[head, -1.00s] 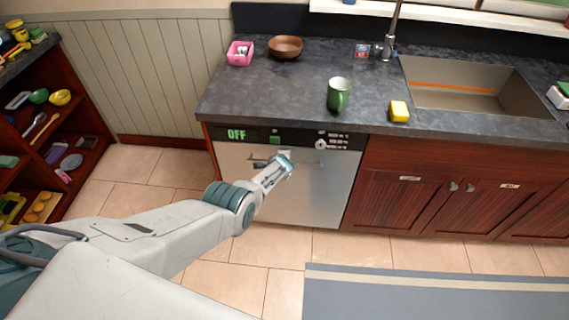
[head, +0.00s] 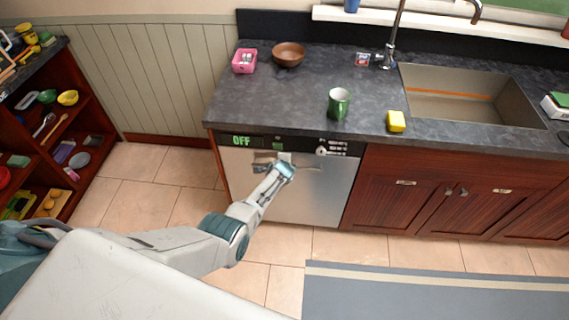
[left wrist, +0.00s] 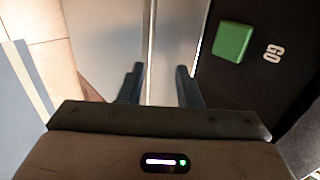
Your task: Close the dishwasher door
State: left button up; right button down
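The dishwasher door (head: 322,193) is a silver panel under the counter. It stands upright and looks about flush with the cabinets; I cannot tell if a small gap is left. Its black control strip (head: 300,146) shows "OFF" and has a green button. A bar handle (head: 307,168) runs across the top of the door. My left gripper (head: 284,169) is in front of the door's upper part, by the handle, and hides part of it. In the left wrist view its two fingers (left wrist: 158,84) are apart, facing the silver panel near the green button (left wrist: 233,42). My right gripper is not in view.
A green mug (head: 338,104), yellow sponge (head: 396,121), wooden bowl (head: 288,54) and pink container (head: 244,61) stand on the dark counter (head: 285,100). A sink is at the right. Open shelves are at the left. The tiled floor before the dishwasher is clear beside a grey rug (head: 440,294).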

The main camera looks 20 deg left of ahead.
pick_arm(q)
jog(key=s+r, duration=0.1)
jog(key=s+d+r+p, duration=0.1)
jog(key=s, duration=0.1)
jog(key=shift+s, duration=0.15)
jog(key=shift+f, duration=0.1)
dwell(0.4)
jog(key=s+a+f+n+g+h+b, duration=0.15)
jog(key=s+f+n+b, duration=0.25)
jog(key=s+f, duration=1.05)
jog(key=s+a+f+n+g+y+b, duration=0.1)
jog(key=s+a+f+n+g+b, duration=0.15)
jog(key=s+f, duration=1.2)
jog(key=s+a+f+n+g+b, duration=0.1)
jog(key=s+f+n+b, duration=0.1)
jog(key=s, duration=0.9)
jog(key=s+a+f+n+g+b, duration=0.1)
jog(key=s+f+n+b, duration=0.1)
jog(key=s+f, duration=0.4)
jog(key=s+a+f+n+g+b, duration=0.1)
jog(key=s+f+n, duration=0.3)
jog(key=s, duration=1.2)
jog(key=shift+s+f+n+g+h+b, duration=0.25)
jog(key=shift+f+n+g+h+b, duration=0.15)
jog(key=shift+b, duration=0.4)
